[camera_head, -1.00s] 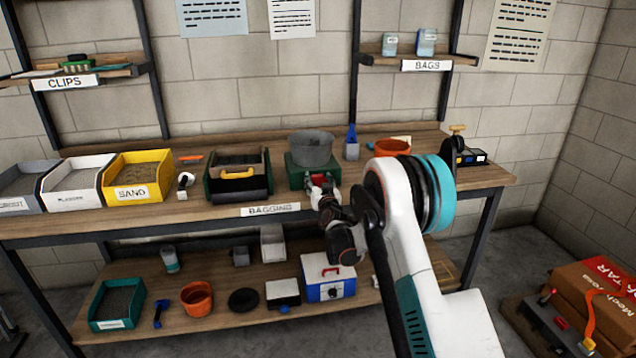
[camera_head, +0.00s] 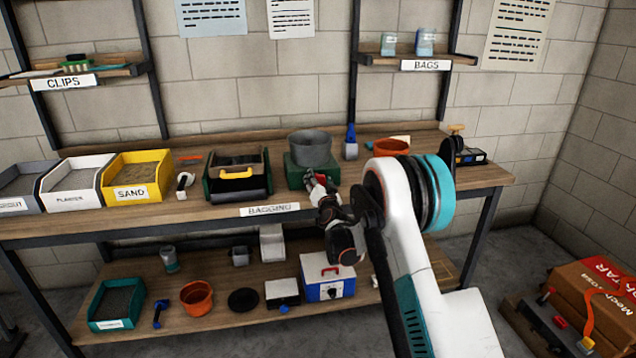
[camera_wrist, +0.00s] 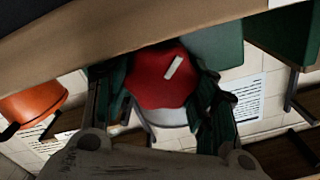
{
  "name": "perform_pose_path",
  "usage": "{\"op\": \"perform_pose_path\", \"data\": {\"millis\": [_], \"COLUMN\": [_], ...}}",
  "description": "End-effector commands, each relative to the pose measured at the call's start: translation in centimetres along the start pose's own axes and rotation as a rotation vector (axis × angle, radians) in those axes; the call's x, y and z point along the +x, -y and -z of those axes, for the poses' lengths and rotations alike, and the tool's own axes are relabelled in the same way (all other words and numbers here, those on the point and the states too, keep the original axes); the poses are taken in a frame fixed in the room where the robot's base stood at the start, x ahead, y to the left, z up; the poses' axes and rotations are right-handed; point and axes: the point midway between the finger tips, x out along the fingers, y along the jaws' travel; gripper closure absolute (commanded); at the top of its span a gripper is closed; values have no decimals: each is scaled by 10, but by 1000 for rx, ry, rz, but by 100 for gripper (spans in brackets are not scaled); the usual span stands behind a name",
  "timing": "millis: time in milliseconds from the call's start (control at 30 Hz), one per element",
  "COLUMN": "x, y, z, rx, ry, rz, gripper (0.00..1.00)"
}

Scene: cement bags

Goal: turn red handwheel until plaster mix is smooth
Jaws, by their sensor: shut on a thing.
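The red handwheel (camera_wrist: 160,82) fills the middle of the wrist view, with a pale mark on its face. My gripper (camera_wrist: 160,100) is shut on it, one dark green finger at each side of its rim. In the head view my gripper (camera_head: 318,186) is at the front of a green mixer base (camera_head: 298,172), and only a little red of the wheel shows. A grey round pot (camera_head: 311,147) stands on the base. The mix inside the pot cannot be made out.
On the bench left of the mixer are a dark tool box (camera_head: 238,189) and a yellow sand bin (camera_head: 160,170). An orange bowl (camera_head: 391,146) and a blue-handled tool (camera_head: 350,142) stand to the right. My arm covers the bench's right front.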

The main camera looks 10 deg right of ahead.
Motion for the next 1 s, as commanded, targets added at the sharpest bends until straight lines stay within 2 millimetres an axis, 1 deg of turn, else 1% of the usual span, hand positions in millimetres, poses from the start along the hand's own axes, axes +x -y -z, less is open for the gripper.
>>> {"op": "perform_pose_path", "data": {"millis": [167,200,267,300,600,733,867,1000], "x": [0,0,0,0,0,0,0,0], "y": [0,0,0,0,0,0,1,2], "z": [0,0,0,0,0,0,0,-1], "rx": [-1,-1,-1,-1,-3,-45,-167,-350], "ry": [-1,-1,-1,-1,0,0,0,0], "rz": [0,0,0,0,0,0,1,2], "gripper": [72,43,30,27,27,27,27,27]}}
